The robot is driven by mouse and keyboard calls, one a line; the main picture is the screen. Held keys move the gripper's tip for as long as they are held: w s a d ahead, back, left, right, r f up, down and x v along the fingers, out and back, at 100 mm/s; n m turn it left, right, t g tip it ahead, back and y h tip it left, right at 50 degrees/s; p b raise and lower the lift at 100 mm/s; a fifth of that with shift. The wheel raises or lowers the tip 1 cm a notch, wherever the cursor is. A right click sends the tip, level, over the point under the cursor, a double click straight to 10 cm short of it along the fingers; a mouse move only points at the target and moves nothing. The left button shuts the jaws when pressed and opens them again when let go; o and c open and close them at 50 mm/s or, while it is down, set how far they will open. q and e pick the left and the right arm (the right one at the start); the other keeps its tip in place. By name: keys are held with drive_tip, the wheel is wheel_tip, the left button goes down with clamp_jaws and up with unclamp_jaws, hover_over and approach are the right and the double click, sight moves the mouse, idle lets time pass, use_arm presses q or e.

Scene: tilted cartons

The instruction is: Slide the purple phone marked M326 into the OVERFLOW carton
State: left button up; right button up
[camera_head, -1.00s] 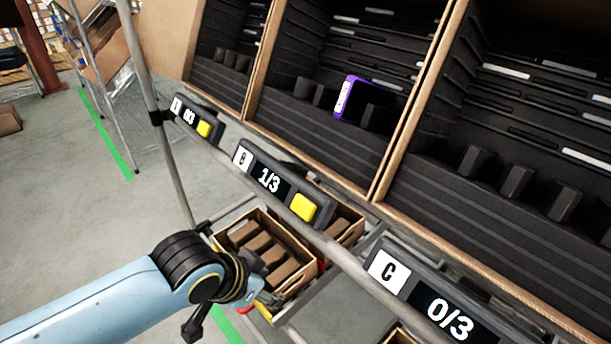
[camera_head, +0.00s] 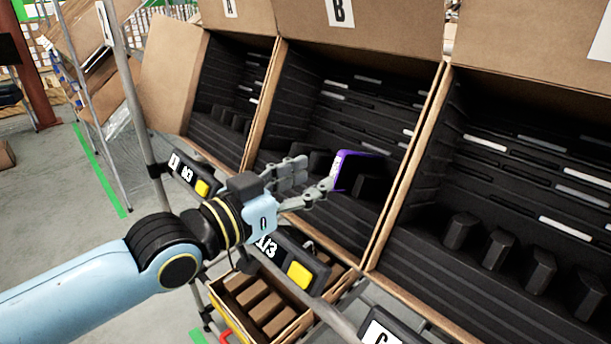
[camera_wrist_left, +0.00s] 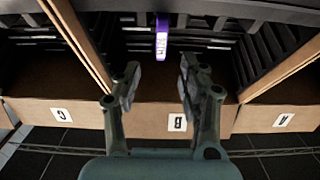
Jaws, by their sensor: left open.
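The purple phone (camera_head: 342,168) stands on edge in a slot of the black insert in carton B (camera_head: 362,105). It also shows in the left wrist view (camera_wrist_left: 161,42), with a white label too small to read. My left gripper (camera_head: 318,174) is open and empty at the mouth of carton B. Its fingertips are just short of the phone, and in the left wrist view the phone lies beyond the gap between the fingers (camera_wrist_left: 158,72). No carton marked OVERFLOW can be made out. My right gripper is not in view.
Cartons A (camera_head: 228,85) and C (camera_head: 500,160) flank carton B, with wooden-edged walls between. A rail with counter displays and yellow buttons (camera_head: 300,275) runs along the front. A small divided carton (camera_head: 308,318) sits below. Ladders stand at left.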

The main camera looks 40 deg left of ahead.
sight(351, 151)
use_arm(q)
drive_tip(key=w+b, duration=0.2)
drive_tip(key=w, duration=0.1)
drive_tip(key=shift+d+t+b, duration=0.1)
drive_tip(key=shift+t+b, duration=0.2)
drive_tip(key=w, duration=0.2)
drive_tip(key=w+b, duration=0.1)
drive_tip(key=w, duration=0.1)
drive_tip(key=w+d, duration=0.1)
drive_tip(key=w, duration=0.1)
drive_tip(key=shift+w+r, duration=0.2)
drive_tip(key=shift+w, duration=0.2)
drive_tip(key=shift+w+d+b, duration=0.1)
drive_tip(key=shift+w+b, duration=0.2)
drive_tip(key=shift+w, duration=0.2)
clamp_jaws()
drive_tip(key=c, duration=0.7)
unclamp_jaws()
clamp_jaws()
